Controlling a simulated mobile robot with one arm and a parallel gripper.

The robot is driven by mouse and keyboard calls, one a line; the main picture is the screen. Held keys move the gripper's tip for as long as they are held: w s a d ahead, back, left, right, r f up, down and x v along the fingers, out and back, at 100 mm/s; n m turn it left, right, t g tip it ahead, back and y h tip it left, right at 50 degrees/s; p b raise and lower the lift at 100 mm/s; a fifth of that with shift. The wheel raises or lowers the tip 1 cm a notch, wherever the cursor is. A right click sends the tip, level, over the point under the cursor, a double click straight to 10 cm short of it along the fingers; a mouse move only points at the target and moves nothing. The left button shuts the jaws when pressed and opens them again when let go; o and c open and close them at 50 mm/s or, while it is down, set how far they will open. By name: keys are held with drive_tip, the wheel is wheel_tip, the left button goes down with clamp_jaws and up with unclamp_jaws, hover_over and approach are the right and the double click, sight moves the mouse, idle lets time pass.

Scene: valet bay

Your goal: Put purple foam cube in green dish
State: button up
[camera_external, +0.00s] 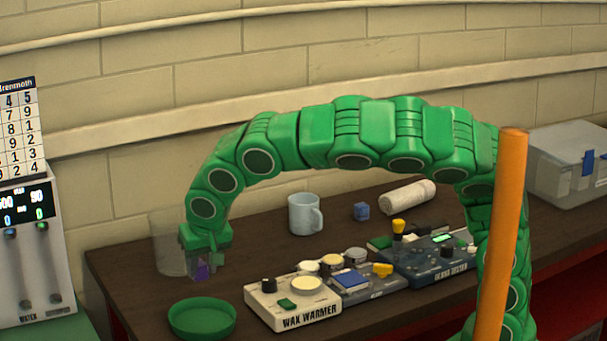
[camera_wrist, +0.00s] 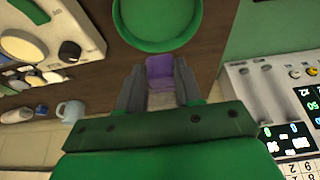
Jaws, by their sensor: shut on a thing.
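The purple foam cube (camera_wrist: 159,66) is between the fingers of my gripper (camera_wrist: 158,84) in the wrist view. My gripper (camera_external: 204,258) is shut on it and points down over the left part of the table in the external view. There the cube (camera_external: 201,271) shows only partly below the fingers. The green dish (camera_external: 202,318) is round and shallow, and stands at the table's front left, nearer the camera than my gripper. In the wrist view the dish (camera_wrist: 160,44) lies just beyond the fingertips, and no cube shows in its visible part.
A wax warmer (camera_external: 293,301) stands right of the dish, with other devices (camera_external: 435,260) beyond. A clear container (camera_external: 170,243) is close behind my gripper. A light blue mug (camera_external: 304,214), a blue cube (camera_external: 361,211) and a rolled towel (camera_external: 407,197) are farther back.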

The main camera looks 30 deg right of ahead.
drive_tip(key=shift+s+a, duration=0.2)
approach(224, 319)
drive_tip(key=shift+x, duration=2.3)
drive_tip(key=o, duration=1.1)
drive_tip(key=shift+r, duration=0.1)
wheel_tip(224, 319, up, 7)
